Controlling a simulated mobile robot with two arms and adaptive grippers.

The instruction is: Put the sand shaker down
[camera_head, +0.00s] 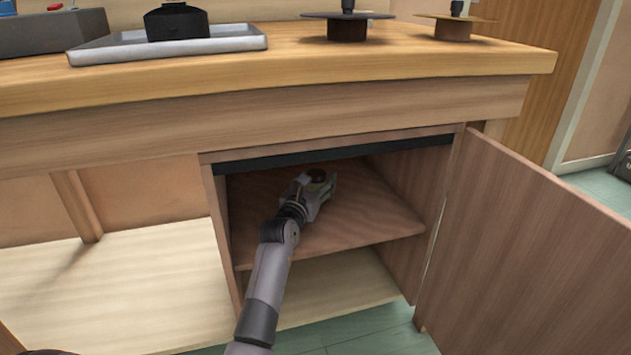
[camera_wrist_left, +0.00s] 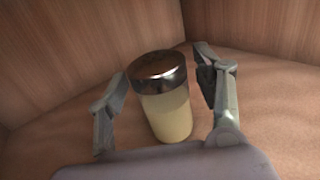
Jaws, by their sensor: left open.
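The sand shaker (camera_wrist_left: 166,112) is a clear jar of pale sand with a shiny metal lid. In the left wrist view it stands on the cabinet shelf (camera_wrist_left: 275,115), between the two spread fingers of my left gripper (camera_wrist_left: 168,100). Gaps show between the fingers and the jar. In the head view my left gripper (camera_head: 320,186) reaches into the open cabinet over the upper shelf (camera_head: 375,215). Only the dark top of the shaker (camera_head: 317,175) shows there, the rest hidden by the gripper. My right gripper is not in view.
The cabinet door (camera_head: 530,250) stands open at the right. The cabinet side walls and the worktop (camera_head: 300,62) bound the space around my arm. A tray (camera_head: 100,50) with a black pot (camera_head: 177,22) and two disc-shaped objects stand on the worktop. The shelf's right part is bare.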

